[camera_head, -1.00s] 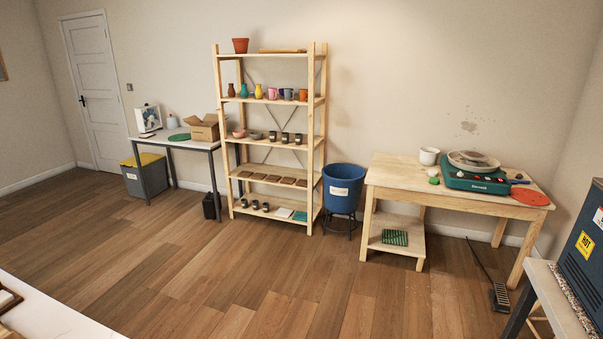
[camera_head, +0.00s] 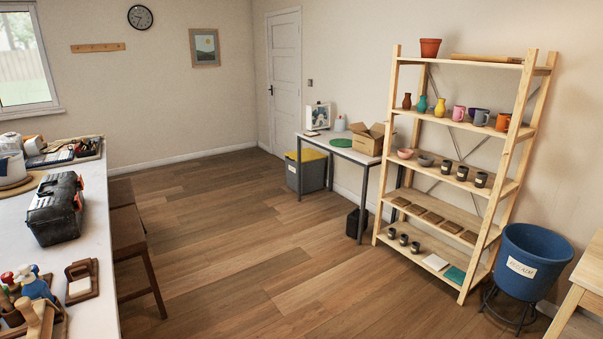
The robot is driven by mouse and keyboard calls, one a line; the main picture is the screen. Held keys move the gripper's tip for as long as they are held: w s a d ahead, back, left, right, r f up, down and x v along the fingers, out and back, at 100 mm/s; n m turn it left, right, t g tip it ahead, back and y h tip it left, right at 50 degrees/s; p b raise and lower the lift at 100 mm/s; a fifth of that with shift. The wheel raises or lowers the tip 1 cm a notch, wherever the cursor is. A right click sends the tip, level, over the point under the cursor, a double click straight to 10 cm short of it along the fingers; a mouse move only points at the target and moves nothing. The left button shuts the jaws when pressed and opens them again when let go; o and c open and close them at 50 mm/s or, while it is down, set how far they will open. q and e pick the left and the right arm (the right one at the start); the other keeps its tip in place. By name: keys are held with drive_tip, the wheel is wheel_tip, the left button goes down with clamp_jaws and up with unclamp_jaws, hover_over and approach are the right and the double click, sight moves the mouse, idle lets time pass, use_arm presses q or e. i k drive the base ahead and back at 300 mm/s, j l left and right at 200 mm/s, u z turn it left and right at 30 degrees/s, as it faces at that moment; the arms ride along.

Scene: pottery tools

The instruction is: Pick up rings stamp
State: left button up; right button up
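I cannot make out a rings stamp for certain in the head view. A small brown wooden item with a pale face (camera_head: 82,281) lies on the white worktable (camera_head: 95,208) at the left; I cannot tell what it is. A wooden caddy (camera_head: 45,322) with wooden-handled tools and spray bottles stands at the lower left, cut off by the frame edge. Neither of my grippers is in view.
A black toolbox (camera_head: 57,208) sits on the worktable, with brown stools (camera_head: 133,240) beside it. A wooden shelf (camera_head: 508,160) and blue bucket (camera_head: 530,262) stand at the right. A side table (camera_head: 345,152) is at the back. The wooden floor (camera_head: 250,240) between is clear.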

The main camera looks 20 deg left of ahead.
sight(35, 269)
drive_tip(key=i+j+u, duration=0.15)
drive_tip(key=i+u, duration=0.3)
drive_tip(key=i, duration=0.25)
drive_tip(key=i+u, duration=0.5)
drive_tip(key=i, duration=0.25)
drive_tip(key=i+u, duration=0.45)
drive_tip(key=i+l+u, duration=0.25)
drive_tip(key=u, duration=0.2)
drive_tip(key=i+l+u, duration=0.45)
drive_tip(key=k+j, duration=0.1)
